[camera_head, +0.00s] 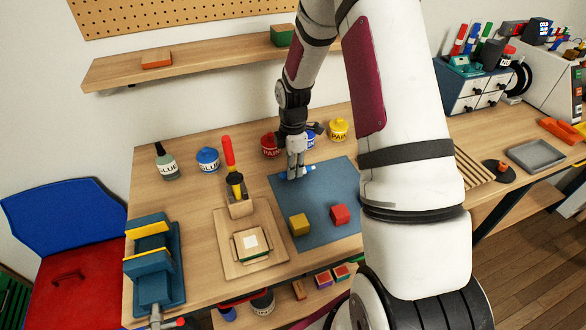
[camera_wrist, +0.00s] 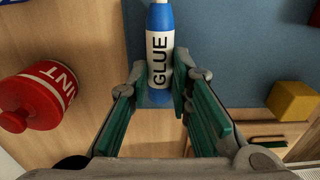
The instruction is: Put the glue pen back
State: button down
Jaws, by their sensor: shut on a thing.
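The glue pen (camera_wrist: 160,55) is a white tube with blue ends, labelled GLUE. In the wrist view it lies between the fingertips and stretches toward the top of the frame. My gripper (camera_wrist: 159,88) is shut on it near its blue lower end. In the head view my gripper (camera_head: 295,173) points down at the far left part of the blue mat (camera_head: 337,187). The glue pen (camera_head: 310,168) sticks out to the right of the fingers, lying roughly level. I cannot tell whether it touches the mat.
A red paint pot (camera_head: 268,146) and yellow paint pot (camera_head: 338,130) stand behind the mat. A yellow cube (camera_head: 299,224) and red cube (camera_head: 340,215) sit on it. A drawer unit (camera_head: 458,88) bears several upright markers.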

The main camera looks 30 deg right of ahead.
jog(key=shift+f, duration=0.55)
jog(key=c, duration=1.5)
grip_release()
jog(key=shift+o, duration=0.2)
jog(key=s+a+r+m+t, duration=0.1)
jog(key=s+a+r+m, duration=0.1)
jog(key=r, duration=0.8)
jog(key=s+a+r+m, duration=0.1)
jog(key=s+a+r, duration=0.1)
jog(key=r, duration=0.9)
jog(key=s+a+r+m+t, duration=0.1)
jog(key=s+a+r+m, duration=0.2)
jog(key=s, duration=0.4)
jog(key=s+a+r+m+t, duration=0.1)
jog(key=s+a+r+m, duration=0.2)
jog(key=s, duration=0.4)
jog(key=s+a+r+m+t, duration=0.2)
jog(key=s+a+r+m, duration=0.1)
jog(key=s+r+m, duration=0.2)
jog(key=shift+s+a+m+b, duration=0.25)
jog(key=shift+s+m+b, duration=0.1)
jog(key=shift+s+m, duration=0.6)
